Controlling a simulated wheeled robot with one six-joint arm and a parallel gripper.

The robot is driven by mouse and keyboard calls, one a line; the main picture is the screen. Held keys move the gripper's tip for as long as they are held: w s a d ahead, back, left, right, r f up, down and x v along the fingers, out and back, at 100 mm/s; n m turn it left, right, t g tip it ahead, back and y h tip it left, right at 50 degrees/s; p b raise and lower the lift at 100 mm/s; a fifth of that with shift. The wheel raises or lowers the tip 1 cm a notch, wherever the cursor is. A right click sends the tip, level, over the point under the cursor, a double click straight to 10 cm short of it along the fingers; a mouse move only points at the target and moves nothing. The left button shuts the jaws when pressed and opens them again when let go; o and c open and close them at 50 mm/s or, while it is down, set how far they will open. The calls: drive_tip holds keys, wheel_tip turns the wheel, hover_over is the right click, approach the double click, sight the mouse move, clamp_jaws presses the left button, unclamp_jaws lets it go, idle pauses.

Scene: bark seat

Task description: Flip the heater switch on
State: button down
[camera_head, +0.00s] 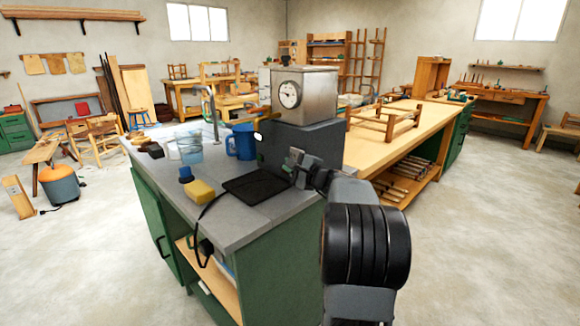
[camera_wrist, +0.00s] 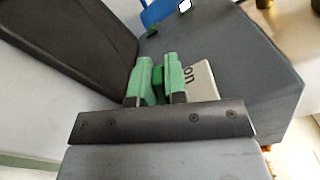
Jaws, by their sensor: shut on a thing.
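The heater is a dark grey box (camera_head: 325,142) on the grey bench top, with a metal tank (camera_head: 315,92) with a round dial on it. In the wrist view the grey box (camera_wrist: 232,62) fills the right side. A pale label reading "on" (camera_wrist: 202,82) sits on it, right beside my fingers. My gripper (camera_head: 293,160) is at the front face of the box. In the wrist view its green-tipped fingers (camera_wrist: 158,78) are shut on a small dark green piece, the heater switch (camera_wrist: 157,88), which is mostly hidden by the fingers. Its exact position is hard to tell.
A blue mug (camera_head: 241,142) and a clear glass (camera_head: 190,150) stand left of the box. A wooden workbench (camera_head: 405,135) runs behind at right.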

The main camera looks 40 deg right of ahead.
drive_tip(key=shift+r+m, duration=0.1)
drive_tip(key=shift+m, duration=0.3)
drive_tip(key=c, duration=1.2)
unclamp_jaws()
drive_tip(key=shift+o, duration=0.2)
drive_tip(key=shift+d, duration=0.1)
drive_tip(key=s+d, duration=0.2)
drive_tip(key=s, duration=1.1)
drive_tip(key=shift+s+d+p, duration=0.2)
drive_tip(key=shift+s+p, duration=0.1)
drive_tip(key=shift+s, duration=0.05)
